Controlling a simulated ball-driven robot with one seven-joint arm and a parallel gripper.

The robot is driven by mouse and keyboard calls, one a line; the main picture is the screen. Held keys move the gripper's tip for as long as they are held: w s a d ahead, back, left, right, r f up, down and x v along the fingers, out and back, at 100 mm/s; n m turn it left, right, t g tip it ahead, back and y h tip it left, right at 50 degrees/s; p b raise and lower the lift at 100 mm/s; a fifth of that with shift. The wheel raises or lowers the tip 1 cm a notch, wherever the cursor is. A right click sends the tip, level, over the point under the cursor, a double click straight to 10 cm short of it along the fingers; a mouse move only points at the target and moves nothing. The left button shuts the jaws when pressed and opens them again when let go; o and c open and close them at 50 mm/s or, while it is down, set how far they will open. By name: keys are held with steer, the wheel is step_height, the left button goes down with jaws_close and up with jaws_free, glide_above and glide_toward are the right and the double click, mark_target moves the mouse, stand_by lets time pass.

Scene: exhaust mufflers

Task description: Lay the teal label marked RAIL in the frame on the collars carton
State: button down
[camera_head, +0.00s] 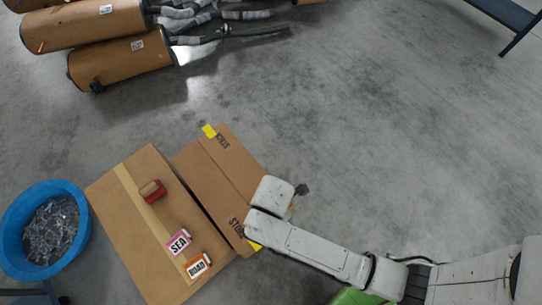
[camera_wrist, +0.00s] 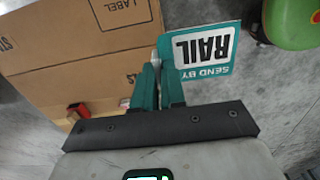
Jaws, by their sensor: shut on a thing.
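My gripper (camera_wrist: 158,75) is shut on the teal label marked RAIL (camera_wrist: 205,50), holding it by its left edge in the wrist view. The label reads SEND BY RAIL upside down there and sticks out right of the jaws, past the carton's edge. A brown carton (camera_wrist: 60,50) lies behind the jaws, with a printed LABEL frame (camera_wrist: 122,14) at the top. The carton also shows in the head view (camera_head: 215,170), partly under my wrist. Its lettering begins with ST; I cannot read the word collars on it. My jaws are mostly hidden in the head view.
A second taped carton (camera_head: 130,215) lies to the left, bearing a red-and-brown block (camera_head: 153,191), a pink SEA label (camera_head: 179,242) and an orange ROAD label (camera_head: 198,266). A blue tub (camera_head: 15,250) of clear bags stands further left. Wrapped mufflers (camera_head: 120,60) lie at upper left.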

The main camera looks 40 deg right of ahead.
steer(key=w+d+f+b, duration=0.1)
steer(key=w+d+f, duration=0.1)
steer(key=w, duration=0.1)
steer(key=w+d+f, duration=0.2)
steer(key=w+f, duration=0.1)
steer(key=w+d+f+b, duration=0.1)
steer(key=w+f, duration=0.1)
steer(key=w, duration=0.1)
steer(key=shift+w+d+f+b, duration=0.25)
steer(key=shift+d+f+b, duration=0.1)
steer(key=shift+d+f, duration=0.05)
steer(key=shift+w+d+f, duration=0.2)
steer(key=shift+w+f, duration=0.15)
steer(key=shift+f, duration=0.1)
steer(key=shift+w+d+f+b, duration=0.1)
steer(key=shift+f+b, duration=0.25)
steer(key=shift+f, duration=0.55)
steer(key=shift+w+d+f+b, duration=0.1)
steer(key=shift+f+b, duration=0.25)
steer(key=shift+f, duration=0.55)
steer(key=shift+f, duration=0.2)
steer(key=c, duration=1.2)
jaws_free()
steer(key=shift+r, duration=0.1)
